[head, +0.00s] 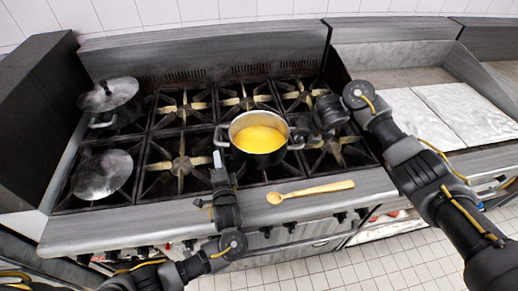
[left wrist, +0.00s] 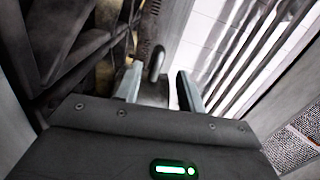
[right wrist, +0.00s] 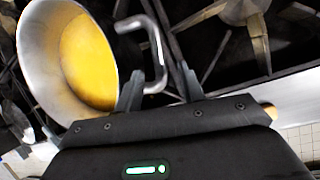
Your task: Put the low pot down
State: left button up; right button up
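The low pot (head: 240,154), a metal pot holding yellow contents, is upright over the middle of the stove grates in the head view. Whether its base touches the grate I cannot tell. My left gripper (head: 218,160) is at the pot's left handle (head: 221,136). In the left wrist view its fingers (left wrist: 158,90) are apart, with a rounded grey handle part (left wrist: 156,64) beyond and between them. My right gripper (head: 316,128) is beside the pot's right handle (head: 298,142). In the right wrist view its fingers (right wrist: 160,88) are apart around the bent handle (right wrist: 153,45), with gaps showing.
Two lidded pots (head: 108,95) (head: 102,174) stand on the left burners. A wooden spoon (head: 312,191) lies on the stove's front ledge. Several burners (head: 180,166) around the pot are bare. A flat griddle top (head: 425,110) is to the right.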

jog(key=v, duration=0.8)
jog(key=shift+f, duration=0.2)
dwell(0.3)
